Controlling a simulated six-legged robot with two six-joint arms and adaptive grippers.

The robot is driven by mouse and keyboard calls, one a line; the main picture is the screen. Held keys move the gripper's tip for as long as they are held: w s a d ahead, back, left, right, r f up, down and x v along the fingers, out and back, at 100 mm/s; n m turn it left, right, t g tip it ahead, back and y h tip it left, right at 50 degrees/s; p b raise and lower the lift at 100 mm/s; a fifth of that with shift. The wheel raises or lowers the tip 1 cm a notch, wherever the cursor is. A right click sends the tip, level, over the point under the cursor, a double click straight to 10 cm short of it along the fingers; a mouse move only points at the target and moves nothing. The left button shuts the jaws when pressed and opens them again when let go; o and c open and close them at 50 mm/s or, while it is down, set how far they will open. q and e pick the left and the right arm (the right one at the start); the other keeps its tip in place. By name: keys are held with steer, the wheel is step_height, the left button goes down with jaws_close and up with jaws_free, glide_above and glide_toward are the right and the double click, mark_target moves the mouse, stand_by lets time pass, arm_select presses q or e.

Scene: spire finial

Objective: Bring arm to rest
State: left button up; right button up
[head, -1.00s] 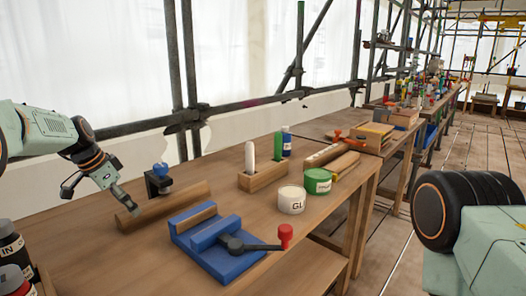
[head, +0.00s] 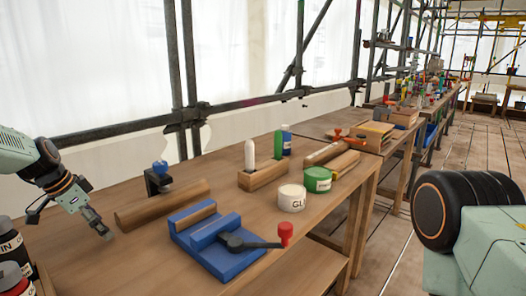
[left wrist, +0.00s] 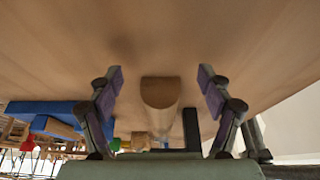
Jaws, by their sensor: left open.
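My left gripper (head: 104,234) is at the left of the head view, over the bench top, apart from the wooden bar beside it. In the left wrist view its two fingers (left wrist: 160,88) stand wide apart with nothing held between them. A rounded wooden bar (head: 162,205) lies on the bench to the right of the gripper. The bar's end also shows between and beyond the fingers in the left wrist view (left wrist: 160,93). My right gripper does not show; only part of my right arm is at the lower right of the head view.
A blue vise (head: 215,255) with a red-knobbed handle stands on the bench (head: 130,262). A black clamp (head: 158,182) with a blue knob is behind the bar. Dark bottles (head: 14,250) stand at the lower left. A wooden holder (head: 263,176) and white and green tubs (head: 291,198) are further right.

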arm_select(q)
steer(key=s+a, duration=0.1)
steer(key=s+a+p, duration=0.1)
steer(key=s+a, duration=0.1)
steer(key=s, duration=0.1)
steer(key=shift+a+r+p, duration=0.3)
steer(key=shift+p, duration=0.1)
steer(key=shift+s+a+f, duration=0.15)
steer(key=shift+s+a, duration=0.25)
steer(key=shift+s, duration=0.1)
steer(key=shift+p, duration=0.3)
